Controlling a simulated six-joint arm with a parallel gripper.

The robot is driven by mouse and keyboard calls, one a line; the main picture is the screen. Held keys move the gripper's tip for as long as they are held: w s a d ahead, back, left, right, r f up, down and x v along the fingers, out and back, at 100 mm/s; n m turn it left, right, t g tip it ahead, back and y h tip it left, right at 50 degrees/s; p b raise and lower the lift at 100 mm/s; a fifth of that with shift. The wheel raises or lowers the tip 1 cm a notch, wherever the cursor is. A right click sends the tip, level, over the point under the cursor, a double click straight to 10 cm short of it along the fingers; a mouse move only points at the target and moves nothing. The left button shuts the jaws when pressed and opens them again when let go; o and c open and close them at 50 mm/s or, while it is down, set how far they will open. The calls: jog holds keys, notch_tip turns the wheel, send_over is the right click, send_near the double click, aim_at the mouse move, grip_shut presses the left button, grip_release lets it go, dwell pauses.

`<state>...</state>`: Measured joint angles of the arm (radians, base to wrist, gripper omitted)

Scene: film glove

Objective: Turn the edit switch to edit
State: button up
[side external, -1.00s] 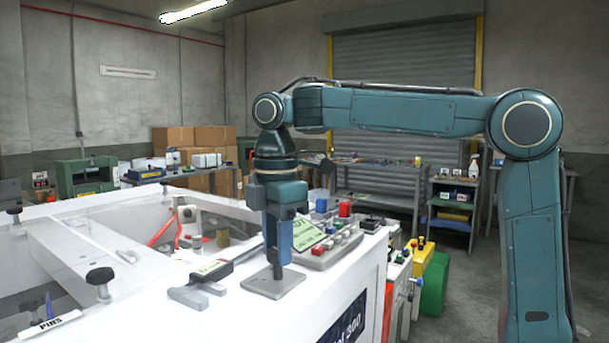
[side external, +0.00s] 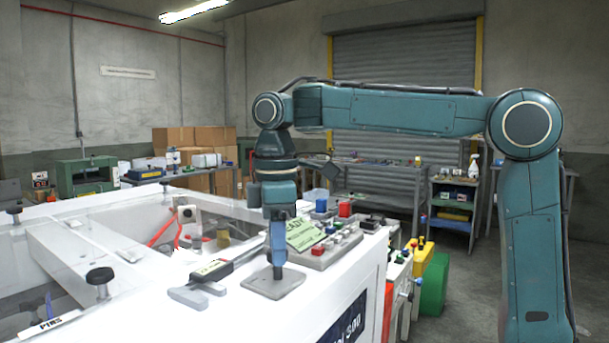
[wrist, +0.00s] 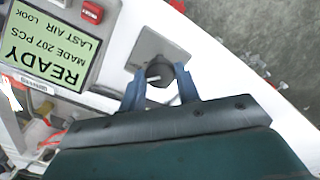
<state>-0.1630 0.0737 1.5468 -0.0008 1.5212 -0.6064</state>
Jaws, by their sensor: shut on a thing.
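The edit switch is a round dark knob (wrist: 160,72) with a pale pointer line, on a grey square plate (side external: 291,284) on the white machine top. The plate also shows in the wrist view (wrist: 150,45). My gripper (wrist: 160,82) points down over the plate, its two blue fingers shut on the knob from both sides. The pointer lies roughly sideways in the wrist view. I cannot read any edit marking on the plate.
A control box with a green READY screen (side external: 304,234) and several coloured buttons stands close behind my gripper. A dark handheld tool with a grey handle (side external: 188,297) lies left of the plate. The machine's right edge drops off nearby.

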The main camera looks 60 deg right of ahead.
jog(key=o, duration=1)
jog(key=shift+r, duration=0.15)
jog(key=shift+r, duration=6.7)
jog(key=shift+s, duration=0.1)
jog(key=s+d+f+m+t, duration=0.2)
jog(key=s+f+m, duration=0.1)
jog(key=s+f, duration=0.3)
jog(key=s+d+f+m+t, duration=0.1)
jog(key=s+d+f+m, duration=0.1)
jog(key=s+f, duration=0.4)
jog(key=s+d+f+m+t, duration=0.2)
jog(key=s+f, duration=0.4)
jog(key=f, duration=0.5)
jog(key=shift+s+m+t, duration=0.2)
jog(key=shift+m+t, duration=0.1)
jog(key=shift+m, duration=0.6)
